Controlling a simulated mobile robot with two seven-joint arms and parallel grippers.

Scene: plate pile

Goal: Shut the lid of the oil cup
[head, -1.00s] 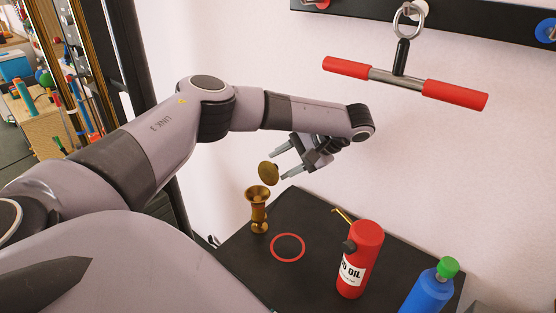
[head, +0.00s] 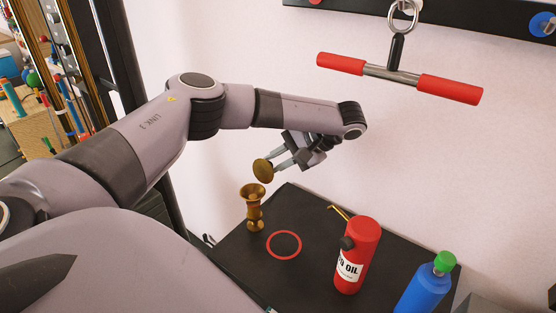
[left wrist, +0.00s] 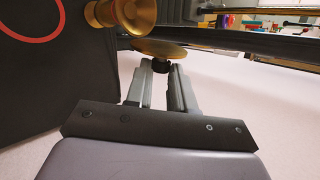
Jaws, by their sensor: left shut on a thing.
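The oil cup (head: 254,213) is a brass goblet shape standing upright at the left corner of the black table. Its round brass lid (head: 263,172) is tilted up above the cup's mouth, clear of a closed position. My left gripper (head: 277,161) is at the lid's right side, shut on its dark knob. In the left wrist view the knob (left wrist: 161,66) sits between the fingertips, with the lid (left wrist: 160,48) just beyond and the cup (left wrist: 122,14) at the top, partly cut off. Any hinge is too small to make out. My right gripper is not in view.
A red oil can (head: 357,250) with a brass spout and a blue bottle (head: 425,290) with a green cap stand on the black table (head: 305,215). A red ring mark (head: 284,258) lies right of the cup. A red-handled bar (head: 395,75) hangs above.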

